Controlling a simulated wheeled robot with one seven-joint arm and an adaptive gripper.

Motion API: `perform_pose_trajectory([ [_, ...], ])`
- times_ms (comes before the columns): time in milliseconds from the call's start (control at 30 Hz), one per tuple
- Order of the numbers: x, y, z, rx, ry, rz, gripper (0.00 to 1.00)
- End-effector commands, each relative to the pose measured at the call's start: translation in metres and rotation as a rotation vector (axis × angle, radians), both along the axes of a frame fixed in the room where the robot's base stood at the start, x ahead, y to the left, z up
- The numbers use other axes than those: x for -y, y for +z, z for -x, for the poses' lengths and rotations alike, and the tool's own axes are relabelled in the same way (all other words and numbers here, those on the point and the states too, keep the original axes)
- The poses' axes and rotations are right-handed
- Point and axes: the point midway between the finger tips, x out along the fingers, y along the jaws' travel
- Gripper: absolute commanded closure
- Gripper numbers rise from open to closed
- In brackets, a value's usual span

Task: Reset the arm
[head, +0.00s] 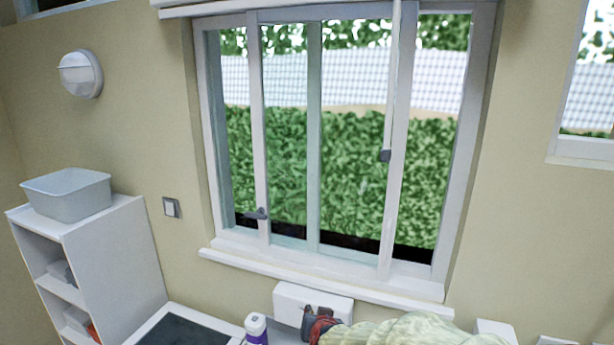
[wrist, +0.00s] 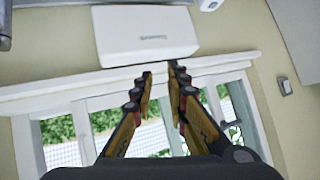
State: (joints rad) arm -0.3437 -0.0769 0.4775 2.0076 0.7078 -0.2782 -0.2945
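My gripper (wrist: 160,72) shows in the wrist view, with dark, yellow-edged fingers pointing toward the top of the picture. The fingertips are apart and the gap between them is empty. The window frame and a white box lie beyond the fingers, and nothing visible touches them. In the head view I see no part of my arm or gripper.
In the head view, a large window (head: 318,130) fills the middle of the wall. A white shelf (head: 125,255) with a grey bin (head: 68,192) stands at left. A white bottle (head: 256,329), a white box (head: 290,300) and pale green cloth (head: 415,331) sit below the window.

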Motion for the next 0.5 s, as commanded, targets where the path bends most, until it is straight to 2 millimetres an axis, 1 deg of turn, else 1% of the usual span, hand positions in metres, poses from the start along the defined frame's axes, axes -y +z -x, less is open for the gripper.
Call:
perform_pose_trajectory([
  [100,-0.01,-0.014,0.04,-0.12,0.096,-0.026,0.85],
  [167,-0.012,-0.02,0.063,-0.184,0.138,-0.032,0.85],
  [200,-0.011,-0.025,0.079,-0.227,0.164,-0.03,0.85],
  [267,-0.007,-0.03,0.105,-0.289,0.197,-0.025,0.85],
  [300,-0.002,-0.034,0.123,-0.33,0.216,-0.019,0.85],
  [367,0.007,-0.039,0.15,-0.391,0.239,-0.004,0.85],
  [400,0.015,-0.043,0.169,-0.429,0.252,0.009,0.85],
  [467,0.03,-0.048,0.198,-0.488,0.263,0.034,0.85],
  [500,0.041,-0.051,0.217,-0.522,0.266,0.053,0.85],
])
